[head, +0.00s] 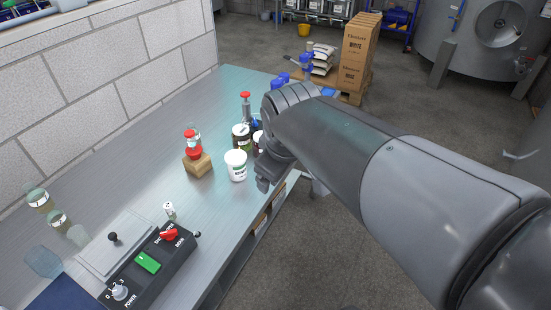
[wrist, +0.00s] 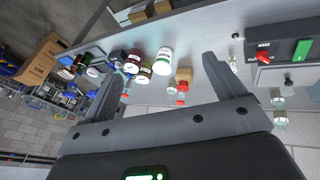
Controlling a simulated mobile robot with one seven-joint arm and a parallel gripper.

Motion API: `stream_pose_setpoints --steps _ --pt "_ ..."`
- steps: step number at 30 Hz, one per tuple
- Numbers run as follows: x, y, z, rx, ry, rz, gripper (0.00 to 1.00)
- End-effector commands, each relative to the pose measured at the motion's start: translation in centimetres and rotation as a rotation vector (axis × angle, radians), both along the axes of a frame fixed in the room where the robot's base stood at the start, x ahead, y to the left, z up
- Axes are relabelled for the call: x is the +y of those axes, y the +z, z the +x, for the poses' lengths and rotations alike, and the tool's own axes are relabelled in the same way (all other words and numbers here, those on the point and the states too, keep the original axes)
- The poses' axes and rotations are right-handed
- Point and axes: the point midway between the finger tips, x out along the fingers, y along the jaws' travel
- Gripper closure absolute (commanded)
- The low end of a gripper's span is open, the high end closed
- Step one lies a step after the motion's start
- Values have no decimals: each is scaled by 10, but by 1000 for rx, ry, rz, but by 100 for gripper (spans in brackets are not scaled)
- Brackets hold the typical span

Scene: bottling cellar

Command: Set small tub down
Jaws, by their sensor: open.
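The small tub (head: 236,166) is white with a green-marked label and stands upright on the grey bench top (head: 140,178), near its front edge. My gripper (head: 263,183) is just right of the tub in the head view, partly hidden by my wrist. In the wrist view, which looks upside down, my gripper (wrist: 163,68) has its two fingers wide apart with nothing held between them. The tub (wrist: 163,62) shows beyond the fingertips, in line with the gap and apart from both fingers.
Dark jars (head: 241,136) stand close behind the tub. A wooden block (head: 198,165) with a red-topped item is to its left. A control box (head: 148,262) with a red knob and a small white container (head: 169,209) are nearer. Bare bench lies between.

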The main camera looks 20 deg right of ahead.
Motion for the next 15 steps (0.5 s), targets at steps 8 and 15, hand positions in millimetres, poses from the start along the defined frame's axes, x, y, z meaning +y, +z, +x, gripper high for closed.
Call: stream_pose_setpoints --steps 8,15 --pt "-2 -1 -63 -56 -455 284 12" --pt "-2 -4 -75 -62 -558 352 12"
